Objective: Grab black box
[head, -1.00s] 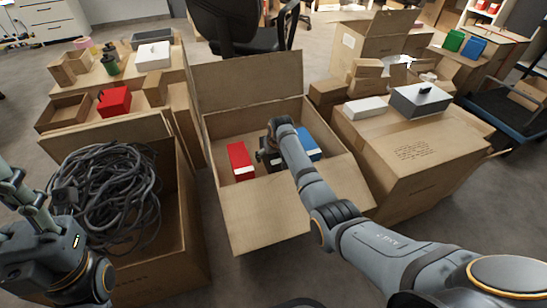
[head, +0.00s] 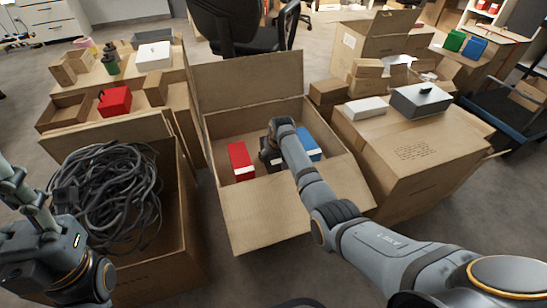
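The black box (head: 268,157) is a dark shape inside the open carton (head: 262,213), between a red box and a blue box. My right arm reaches down into the carton over it, and the wrist hides most of the black box. My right gripper's fingertips are hidden behind the wrist and I cannot see whether they touch the box. My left arm is at the lower left, in front of the carton of cables. Its gripper (head: 22,190) is partly cut off by the picture edge, and its opening is unclear.
A red box (head: 241,161) and a blue box (head: 308,145) flank the black box. A carton of black cables (head: 110,195) stands at left. A closed carton (head: 412,155) at right carries a grey box (head: 420,100) and a white box (head: 366,108).

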